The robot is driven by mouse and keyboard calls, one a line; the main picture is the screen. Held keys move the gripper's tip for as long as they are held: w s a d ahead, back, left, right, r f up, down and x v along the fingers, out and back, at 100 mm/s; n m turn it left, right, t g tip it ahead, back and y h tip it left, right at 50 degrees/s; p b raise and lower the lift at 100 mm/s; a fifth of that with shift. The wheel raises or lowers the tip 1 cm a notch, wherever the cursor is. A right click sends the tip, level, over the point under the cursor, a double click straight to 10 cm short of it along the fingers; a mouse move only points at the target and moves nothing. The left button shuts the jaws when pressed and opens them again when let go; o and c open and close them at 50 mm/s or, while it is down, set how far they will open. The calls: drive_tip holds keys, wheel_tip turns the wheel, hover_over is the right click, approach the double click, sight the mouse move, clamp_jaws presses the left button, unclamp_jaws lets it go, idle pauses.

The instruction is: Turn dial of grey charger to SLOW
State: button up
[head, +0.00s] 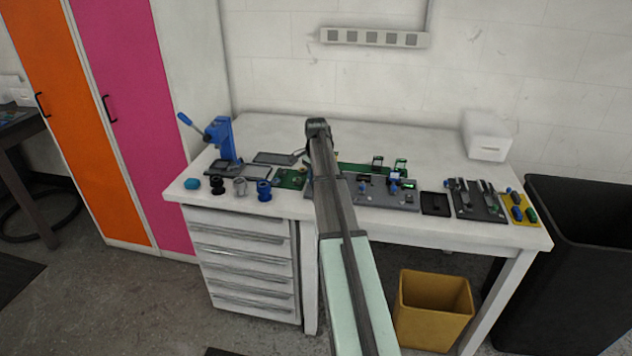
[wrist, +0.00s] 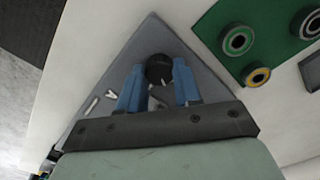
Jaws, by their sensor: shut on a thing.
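In the wrist view, the grey charger (wrist: 108,78) shows as a grey panel narrowing toward the top of the picture. Its dial (wrist: 159,67) is a round, dark knob. My gripper (wrist: 159,86) has two blue fingers, one on each side of the dial, and is shut on it. Small white marks lie on the grey face left of the fingers. The fingers and the dark gripper body cover part of the face. I cannot read the dial's setting. In the head view my own arm crosses the bench and hides the gripper and dial.
A green board (wrist: 228,22) with ring-shaped parts lies upper right in the wrist view. In the head view, the white bench (head: 270,128) holds a blue lever press (head: 222,140), several spools and boards, and a white box (head: 487,137). A yellow bin (head: 432,312) stands below.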

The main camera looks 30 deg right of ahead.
drive_tip(key=n, duration=0.5)
idle(0.6)
drive_tip(key=o, duration=1)
drive_tip(key=shift+o, duration=0.2)
drive_tip(key=shift+r, duration=0.1)
wheel_tip(320, 180, up, 14)
drive_tip(key=shift+f, duration=0.2)
